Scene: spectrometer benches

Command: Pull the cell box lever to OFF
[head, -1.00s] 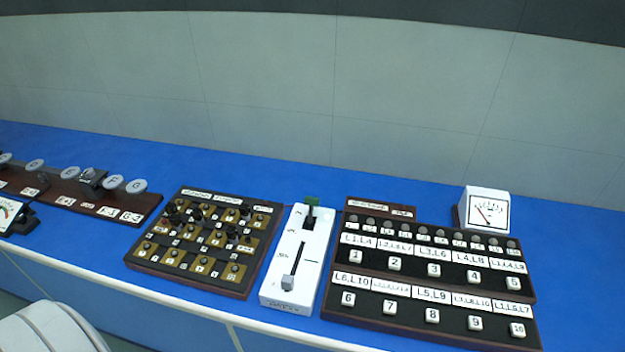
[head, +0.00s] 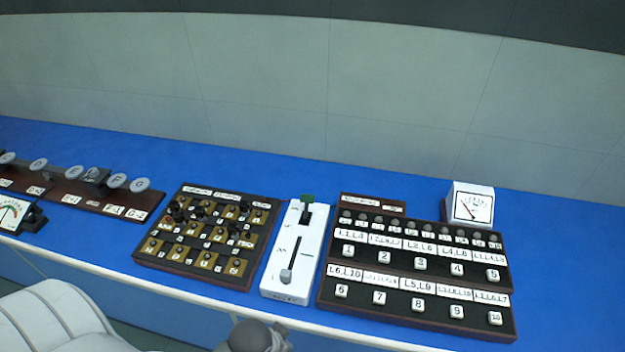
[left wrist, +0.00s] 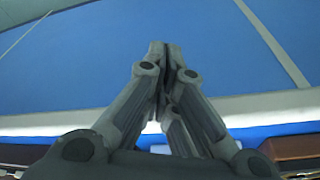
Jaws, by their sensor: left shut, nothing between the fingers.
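The white cell box (head: 310,250) lies on the blue bench in the head view, between two dark boards. A grey knob (head: 287,275) sits at the near end of a dark slot on the box. The small markings are too blurred to read. My left gripper (left wrist: 160,48) shows in the left wrist view with its fingers together and empty, over the bench's front side. It is apart from the box. My right gripper is not in view.
Left of the box is a plug board (head: 145,262); right of it is a numbered button board (head: 400,322). A dial meter (head: 471,205) stands behind that. Knobs on a brown board (head: 128,214) are farther left.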

